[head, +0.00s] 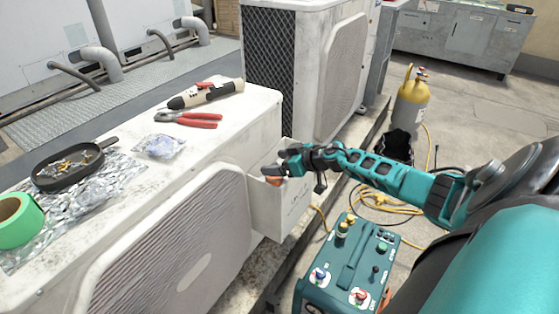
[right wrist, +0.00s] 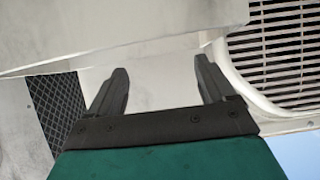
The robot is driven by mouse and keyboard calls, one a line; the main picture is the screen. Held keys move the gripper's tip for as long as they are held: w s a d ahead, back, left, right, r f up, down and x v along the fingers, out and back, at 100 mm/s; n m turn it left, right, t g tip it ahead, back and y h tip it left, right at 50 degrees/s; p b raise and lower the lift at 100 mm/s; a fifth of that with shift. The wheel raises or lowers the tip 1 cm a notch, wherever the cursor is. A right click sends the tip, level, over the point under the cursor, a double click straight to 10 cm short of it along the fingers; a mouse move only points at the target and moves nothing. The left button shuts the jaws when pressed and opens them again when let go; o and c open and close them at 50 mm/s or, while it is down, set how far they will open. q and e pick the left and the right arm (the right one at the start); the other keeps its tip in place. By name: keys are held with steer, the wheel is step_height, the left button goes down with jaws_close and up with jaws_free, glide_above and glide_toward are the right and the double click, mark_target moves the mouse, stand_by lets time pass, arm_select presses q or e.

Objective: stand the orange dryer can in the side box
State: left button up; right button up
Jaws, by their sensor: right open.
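The side box (head: 268,208) is a pale open box on the side of the near white condenser. A small orange patch, which looks like the orange dryer can (head: 273,180), shows at the box's opening, just below my right gripper (head: 284,167). Most of it is hidden, so I cannot tell how it stands. My right gripper is over the box's rim. In the right wrist view my right gripper (right wrist: 160,80) has its two dark fingers apart, with only white panel between them. My left gripper is in neither view.
On the near condenser (head: 120,205) lie red-handled pliers (head: 190,119), a black-and-white tool (head: 205,93), a clear bag (head: 160,146), a dark pan (head: 70,165) and green tape (head: 17,220). A teal machine (head: 345,265) and a yellow cylinder (head: 411,100) stand on the ground.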

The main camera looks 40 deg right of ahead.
steer(key=shift+r, duration=0.55)
steer(key=shift+p+v, duration=2.7)
steer(key=shift+v, duration=3.35)
steer(key=s+a+f, duration=0.1)
steer(key=s+a, duration=0.3)
steer(key=a, duration=0.7)
steer(key=s+a+f, duration=0.2)
steer(key=s+a, duration=0.2)
steer(key=a, duration=0.7)
steer(key=s+a+f+g, duration=0.1)
steer(key=s+a, duration=0.3)
steer(key=a, duration=0.7)
steer(key=shift+f, duration=0.25)
steer(key=shift+a, duration=0.1)
